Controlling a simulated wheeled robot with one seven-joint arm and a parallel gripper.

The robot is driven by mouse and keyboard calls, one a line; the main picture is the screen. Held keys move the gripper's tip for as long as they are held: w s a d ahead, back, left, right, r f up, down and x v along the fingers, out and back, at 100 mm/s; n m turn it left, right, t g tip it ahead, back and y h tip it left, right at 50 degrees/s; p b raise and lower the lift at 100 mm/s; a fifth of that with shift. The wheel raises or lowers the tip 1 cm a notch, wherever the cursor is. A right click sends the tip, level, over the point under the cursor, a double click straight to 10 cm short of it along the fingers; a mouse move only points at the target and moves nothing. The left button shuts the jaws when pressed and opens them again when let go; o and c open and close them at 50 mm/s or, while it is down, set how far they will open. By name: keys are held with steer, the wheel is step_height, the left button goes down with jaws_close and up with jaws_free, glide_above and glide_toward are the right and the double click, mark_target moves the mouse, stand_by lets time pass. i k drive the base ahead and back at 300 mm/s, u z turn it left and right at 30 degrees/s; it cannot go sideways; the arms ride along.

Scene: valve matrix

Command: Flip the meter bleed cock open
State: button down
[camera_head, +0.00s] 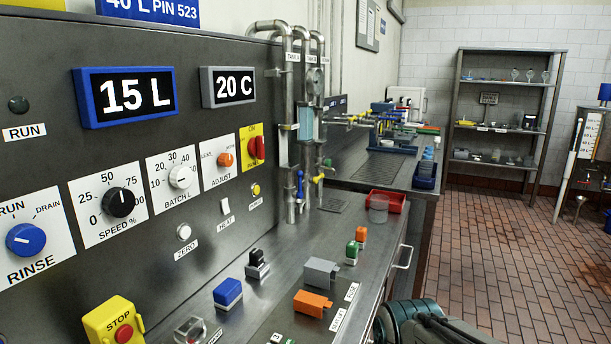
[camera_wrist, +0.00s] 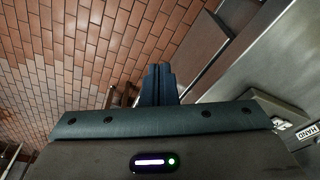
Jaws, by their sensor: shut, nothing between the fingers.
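Vertical steel pipes (camera_head: 290,120) stand at the right end of the control panel in the head view. Low on them are two small valves, one with a blue lever (camera_head: 300,184) and one with a yellow handle (camera_head: 319,179). I cannot read a label that tells which is the meter bleed cock. The blue lever looks roughly upright. In the wrist view my gripper (camera_wrist: 159,84) is shut and empty, over the tiled floor beside the bench. Its fingers do not show in the head view, where part of my arm is at the bottom, well apart from the valves.
The steel bench (camera_head: 255,290) holds a blue block (camera_head: 228,292), a grey block (camera_head: 320,271) and an orange block (camera_head: 312,303). A red tray (camera_head: 386,202) with a clear beaker (camera_head: 378,209) is near the pipes. A bench handle (camera_head: 403,257) sticks out. The brick floor (camera_head: 500,240) is clear.

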mark_target(315, 181)
steer(key=i, duration=0.2)
steer(key=k, duration=0.95)
steer(key=z, duration=0.5)
steer(key=k, duration=0.65)
steer(key=z, duration=0.9)
steer(key=i, duration=3.2)
steer(key=u, duration=1.7)
steer(key=i, duration=0.7)
steer(key=u, duration=0.85)
